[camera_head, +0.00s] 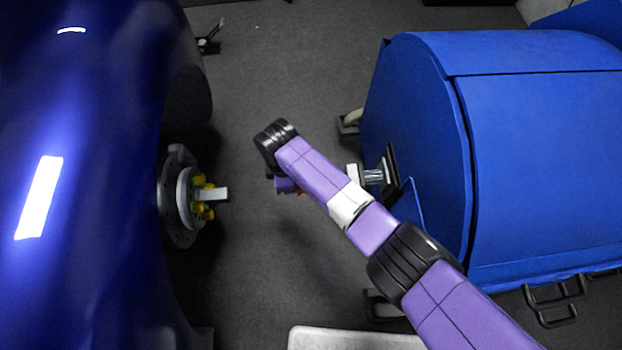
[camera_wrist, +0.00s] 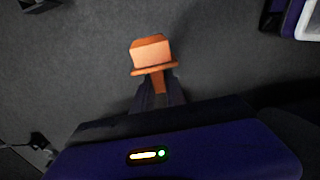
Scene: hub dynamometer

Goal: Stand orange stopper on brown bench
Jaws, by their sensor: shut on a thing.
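The orange stopper (camera_wrist: 151,55) is in the wrist view, with a blocky head, a wider flange under it and a narrow stem. My gripper (camera_wrist: 157,92) is shut on the stem, and the stopper sticks out beyond the fingertips. Dark grey floor shows behind the stopper, and nothing is seen touching it except the fingers. In the head view my gripper is mostly hidden behind my purple arm, between the blue car and the blue machine; only a trace of orange shows there. I cannot make out a brown bench in either view.
A glossy blue car body (camera_head: 90,150) with a bare wheel hub (camera_head: 185,200) stands at the left. A large blue machine (camera_head: 510,150) with a shaft end (camera_head: 373,177) stands at the right. A white-topped surface (camera_head: 350,338) shows at the bottom edge. Open floor (camera_head: 290,60) lies between them.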

